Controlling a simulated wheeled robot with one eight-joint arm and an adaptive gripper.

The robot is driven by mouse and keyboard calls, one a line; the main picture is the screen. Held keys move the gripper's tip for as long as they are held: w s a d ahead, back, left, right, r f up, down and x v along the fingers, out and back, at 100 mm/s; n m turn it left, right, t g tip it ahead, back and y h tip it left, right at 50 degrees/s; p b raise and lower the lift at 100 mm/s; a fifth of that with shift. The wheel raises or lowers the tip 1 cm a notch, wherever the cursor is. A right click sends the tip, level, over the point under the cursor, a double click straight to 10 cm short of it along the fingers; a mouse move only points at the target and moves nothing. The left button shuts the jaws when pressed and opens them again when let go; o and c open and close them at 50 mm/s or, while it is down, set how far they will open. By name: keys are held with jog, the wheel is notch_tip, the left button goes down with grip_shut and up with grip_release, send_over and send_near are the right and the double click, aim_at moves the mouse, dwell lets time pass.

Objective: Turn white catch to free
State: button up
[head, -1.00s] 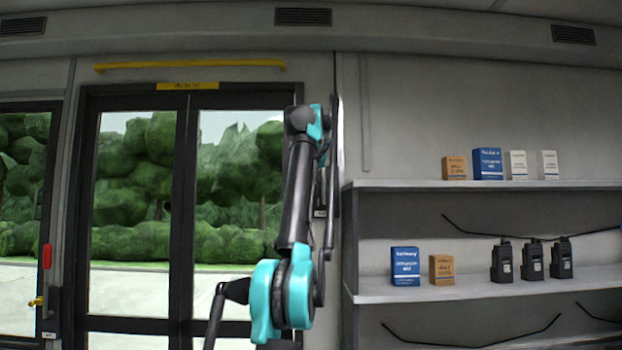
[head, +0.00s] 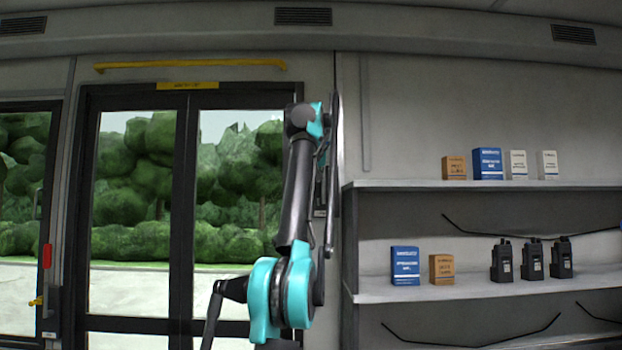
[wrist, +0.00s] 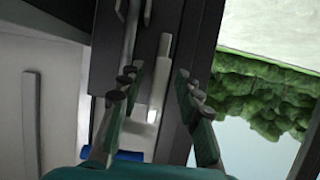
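In the wrist view, a slim white piece (wrist: 157,85), which looks like the white catch, stands against the dark door frame and widens to a pale block at its lower end. My gripper (wrist: 157,75) is open, with its two teal and dark fingers on either side of this white piece. I see no clear contact, and the depth between them is hard to judge. In the head view my arm covers the area right of the door, and neither the gripper nor the white catch shows clearly there.
The glazed double door (head: 188,215) has dark frames. A yellow rail (head: 190,65) runs above it. A red handle (head: 47,256) and a yellow catch (head: 37,301) are at the far left. A shelf (head: 480,184) with boxes and radios stands close to my arm's right.

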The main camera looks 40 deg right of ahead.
jog(key=v, duration=0.7)
dwell(0.5)
